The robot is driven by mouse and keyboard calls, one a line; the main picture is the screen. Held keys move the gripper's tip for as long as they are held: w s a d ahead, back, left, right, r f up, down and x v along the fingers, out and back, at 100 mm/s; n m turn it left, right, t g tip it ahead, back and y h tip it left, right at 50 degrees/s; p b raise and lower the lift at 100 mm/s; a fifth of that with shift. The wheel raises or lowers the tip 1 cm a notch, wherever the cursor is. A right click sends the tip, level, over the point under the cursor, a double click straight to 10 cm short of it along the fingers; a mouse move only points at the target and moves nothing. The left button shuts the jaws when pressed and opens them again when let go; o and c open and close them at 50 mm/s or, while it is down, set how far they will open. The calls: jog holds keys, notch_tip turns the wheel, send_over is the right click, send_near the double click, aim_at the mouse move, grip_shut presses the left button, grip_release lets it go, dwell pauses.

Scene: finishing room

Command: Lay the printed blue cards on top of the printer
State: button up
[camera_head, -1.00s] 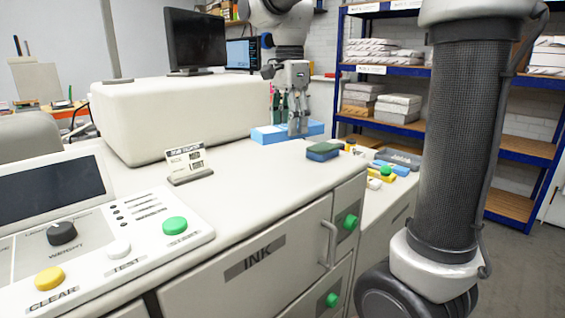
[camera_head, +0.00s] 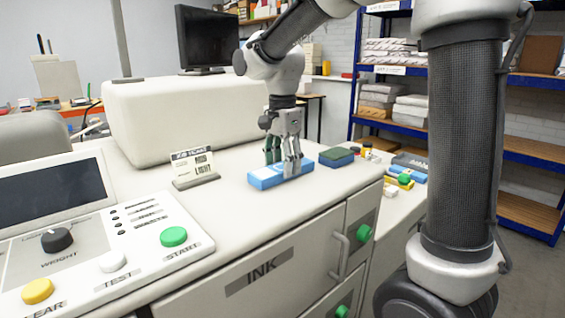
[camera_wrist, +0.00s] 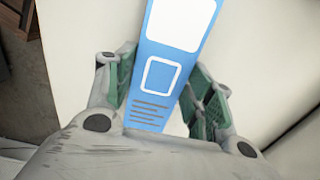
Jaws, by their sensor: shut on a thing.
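The printed blue cards (camera_head: 268,179) form a flat blue stack with a white panel on the printer's flat white top (camera_head: 235,212). My gripper (camera_head: 284,160) points down over the stack with its fingers around it. In the wrist view the blue cards (camera_wrist: 158,75) lie between the green-padded fingers (camera_wrist: 163,98), with a white panel, a white outline and printed lines on their face. The gripper is shut on the cards. I cannot tell whether the stack rests on the surface or is just above it.
A job ticket stand (camera_head: 193,168) is left of the cards. A green-and-blue block (camera_head: 337,157) lies to the right. A raised white housing (camera_head: 185,120) is behind. The control panel (camera_head: 95,235) is front left. The printer top in front of the cards is clear.

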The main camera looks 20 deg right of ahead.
jog(key=o, duration=1.3)
jog(key=shift+f, duration=0.1)
notch_tip(320, 180, up, 12)
jog(key=s+d+f+n+t, duration=0.1)
jog(key=s+d+f+n, duration=0.2)
jog(key=s, duration=0.4)
jog(key=s+d+f+n+t, duration=0.2)
jog(key=s+d+f+n, duration=0.1)
jog(key=s+d+n, duration=0.3)
jog(key=s+d+f+n+t, duration=0.1)
jog(key=s+d+f+n, duration=0.3)
jog(key=s, duration=0.4)
jog(key=shift+s+d+n, duration=0.25)
jog(key=shift+d+n, duration=0.05)
jog(key=shift+d, duration=0.5)
jog(key=shift+r, duration=0.1)
